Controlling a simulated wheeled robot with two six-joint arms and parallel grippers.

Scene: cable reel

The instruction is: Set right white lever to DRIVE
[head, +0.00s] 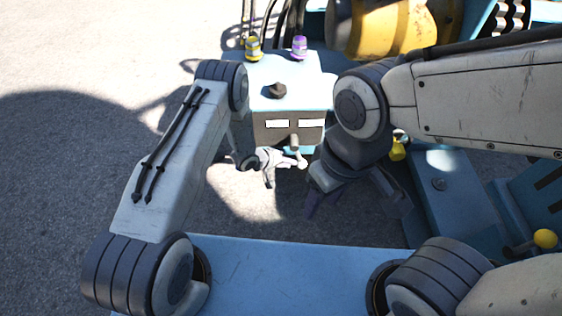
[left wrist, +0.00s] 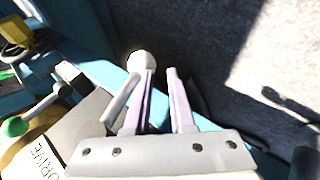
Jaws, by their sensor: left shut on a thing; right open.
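A blue control box (head: 300,88) stands ahead in the head view, with two white labels (head: 311,123) on its dark front. A white lever knob (head: 302,163) sits low in front of it, and a white ball knob also shows in the left wrist view (left wrist: 140,62). My left gripper (head: 283,168) is at this knob, its lavender fingers (left wrist: 160,95) shut on the lever; the exact contact is unclear. A label reading DRIVE (left wrist: 45,158) shows at lower left of the wrist view. My right gripper (head: 352,205) is open and empty, right of and nearer than the box.
A yellow reel (head: 392,27) is behind. A green ball knob (left wrist: 15,127) shows at left in the wrist view. Open pavement lies left.

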